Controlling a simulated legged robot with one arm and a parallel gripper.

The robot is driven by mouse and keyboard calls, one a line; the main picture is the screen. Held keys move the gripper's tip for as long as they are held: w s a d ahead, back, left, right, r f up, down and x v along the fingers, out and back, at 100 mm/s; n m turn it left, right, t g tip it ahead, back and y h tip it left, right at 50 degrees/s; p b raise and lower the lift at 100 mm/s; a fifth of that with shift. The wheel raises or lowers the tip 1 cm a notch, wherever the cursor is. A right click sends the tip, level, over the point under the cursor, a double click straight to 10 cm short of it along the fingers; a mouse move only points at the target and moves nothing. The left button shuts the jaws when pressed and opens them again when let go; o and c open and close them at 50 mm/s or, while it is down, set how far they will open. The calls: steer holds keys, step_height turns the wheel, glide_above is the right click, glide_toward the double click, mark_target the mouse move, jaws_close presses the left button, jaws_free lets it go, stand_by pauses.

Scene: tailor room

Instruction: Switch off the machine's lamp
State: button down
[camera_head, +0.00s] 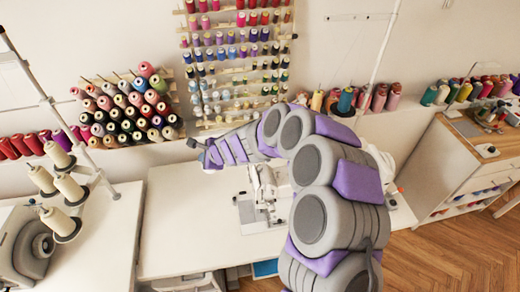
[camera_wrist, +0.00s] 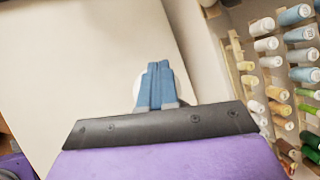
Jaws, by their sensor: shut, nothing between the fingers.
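The white sewing machine (camera_head: 262,186) stands on the white table in the head view, partly hidden behind my purple and grey arm. Its lamp and switch cannot be made out. My gripper (camera_head: 197,144) is at the left end of my arm, above the table's back part and in front of the thread rack. In the wrist view my gripper (camera_wrist: 156,84) shows as two blue fingers closed together with nothing between them. A round white thing (camera_wrist: 178,86) shows partly behind the fingers; I cannot tell what it is.
A thread rack (camera_head: 237,62) hangs on the wall behind the table (camera_head: 180,215). The rack's spools (camera_wrist: 300,40) also show at right in the wrist view. Another machine (camera_head: 25,248) with cone threads stands at left. A wooden-topped cabinet (camera_head: 470,150) stands at right beside open floor.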

step_height(320, 180, up, 6)
steer(key=p, duration=0.5)
steer(key=shift+p, duration=0.3)
